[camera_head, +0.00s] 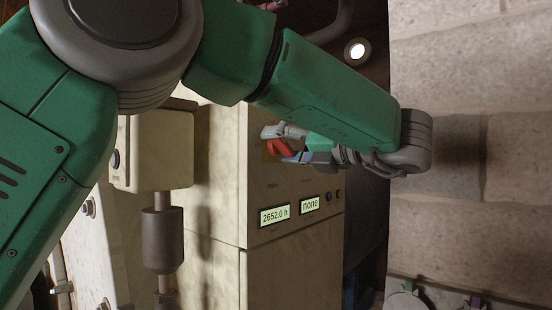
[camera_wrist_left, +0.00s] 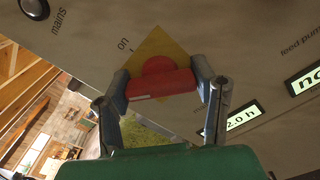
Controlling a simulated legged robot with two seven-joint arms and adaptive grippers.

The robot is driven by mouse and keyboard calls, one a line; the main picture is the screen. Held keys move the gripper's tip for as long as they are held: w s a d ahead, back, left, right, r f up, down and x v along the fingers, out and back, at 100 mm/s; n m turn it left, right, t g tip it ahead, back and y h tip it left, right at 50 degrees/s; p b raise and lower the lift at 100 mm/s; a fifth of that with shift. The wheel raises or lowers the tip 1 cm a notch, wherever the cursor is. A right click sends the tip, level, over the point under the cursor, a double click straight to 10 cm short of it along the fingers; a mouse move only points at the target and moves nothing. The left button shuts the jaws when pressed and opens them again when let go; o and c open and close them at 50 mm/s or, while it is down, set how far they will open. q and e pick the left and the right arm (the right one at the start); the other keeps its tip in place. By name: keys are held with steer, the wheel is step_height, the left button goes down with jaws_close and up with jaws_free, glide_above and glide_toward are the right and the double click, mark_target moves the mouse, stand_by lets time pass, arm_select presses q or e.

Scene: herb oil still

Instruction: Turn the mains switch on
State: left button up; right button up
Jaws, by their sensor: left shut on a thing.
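The mains switch is a red rotary handle (camera_wrist_left: 160,84) on a yellow diamond plate (camera_wrist_left: 148,48) on the cream cabinet's front. The word "on" is printed beside the plate's upper left edge in the left wrist view. My left gripper (camera_wrist_left: 160,90) is shut on the red handle, one finger at each end of its bar. In the head view the left gripper (camera_head: 285,145) reaches in from the right side of the cabinet, and the red handle (camera_head: 278,147) shows between its fingers. A dark round lamp or button (camera_wrist_left: 34,8) sits near the "mains" label. My right gripper is not in view.
The cream cabinet (camera_head: 225,180) carries two lit displays, "2652.0 h" (camera_head: 274,215) and "none" (camera_head: 310,205), below the switch. A cream box (camera_head: 160,150) stands to its left. A stone block wall (camera_head: 470,210) is at the right, close to my left arm's bend.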

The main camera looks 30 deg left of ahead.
arm_select(q)
steer(key=m, duration=0.3)
steer(key=shift+w+d+f+b, duration=0.1)
steer(key=shift+d+f+b, duration=0.05)
steer(key=shift+d+b, duration=0.15)
steer(key=m, duration=0.2)
steer(key=shift+m, duration=0.4)
steer(key=m+p, duration=0.1)
steer(key=m, duration=0.2)
steer(key=shift+m, duration=0.4)
steer(key=shift+d+f+m, duration=0.1)
steer(key=shift+f+m, duration=0.05)
steer(key=shift+m, duration=0.75)
steer(key=shift+f+p, duration=0.1)
steer(key=shift+p, duration=0.2)
